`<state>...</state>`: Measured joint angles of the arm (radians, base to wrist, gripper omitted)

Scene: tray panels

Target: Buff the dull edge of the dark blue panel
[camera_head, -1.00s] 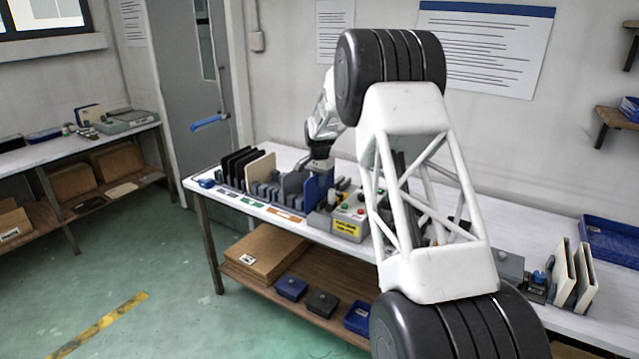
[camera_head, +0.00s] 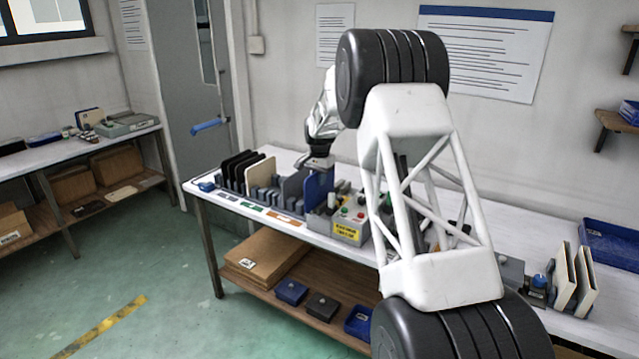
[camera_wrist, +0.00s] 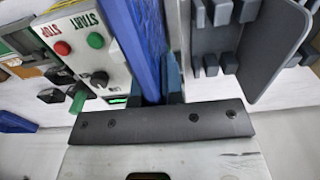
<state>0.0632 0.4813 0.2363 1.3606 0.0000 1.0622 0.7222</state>
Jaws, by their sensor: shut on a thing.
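The dark blue panel (camera_head: 319,187) stands upright at the right end of the row of racked panels on the bench. My gripper (camera_head: 318,168) is above it, shut on its upper edge. In the wrist view the panel (camera_wrist: 138,35) runs away from my gripper (camera_wrist: 162,92), between a control box and a dark grey panel. The panel's lower edge is hidden in the head view, and I cannot tell if it touches the rack. I cannot make out which edge is dull.
A control box (camera_head: 349,222) with red and green buttons stands close to the right of the panel. A dark grey panel (camera_head: 292,189) and a grey slotted rack (camera_head: 262,192) are to its left. A cream panel (camera_head: 260,171) and several black panels stand farther left.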

